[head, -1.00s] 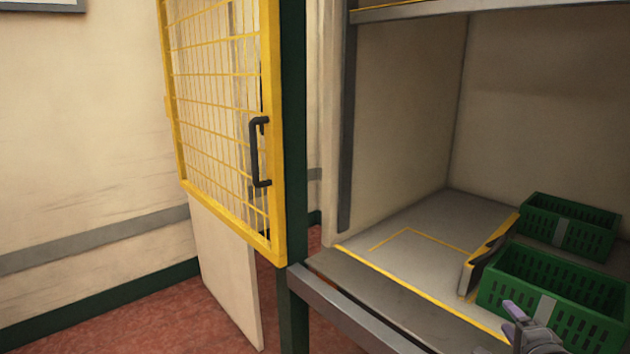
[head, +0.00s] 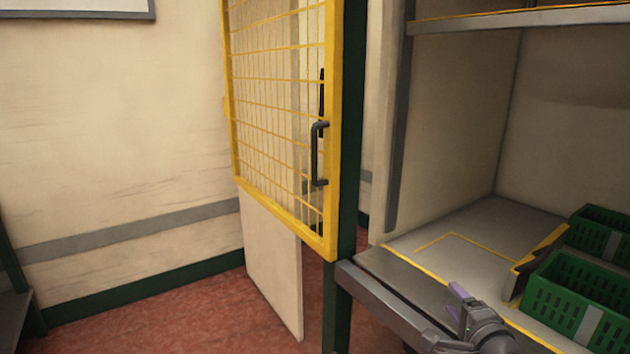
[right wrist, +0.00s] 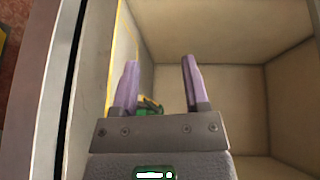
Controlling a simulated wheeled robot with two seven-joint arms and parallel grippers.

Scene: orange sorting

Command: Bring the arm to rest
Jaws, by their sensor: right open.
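My right gripper (head: 462,305) is at the lower right of the head view, over the front part of the shelf (head: 490,222). In the right wrist view its two purple fingers (right wrist: 160,85) are apart with nothing between them. Part of a green crate (right wrist: 150,104) shows beyond the fingers there. My left gripper is in neither view.
Two green crates, a near one (head: 566,292) and a far one (head: 590,226), stand on the shelf to the right of the gripper. A low yellow-edged divider (head: 537,262) is beside them. A yellow mesh door (head: 280,110) with a black handle (head: 316,155) stands open at the left.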

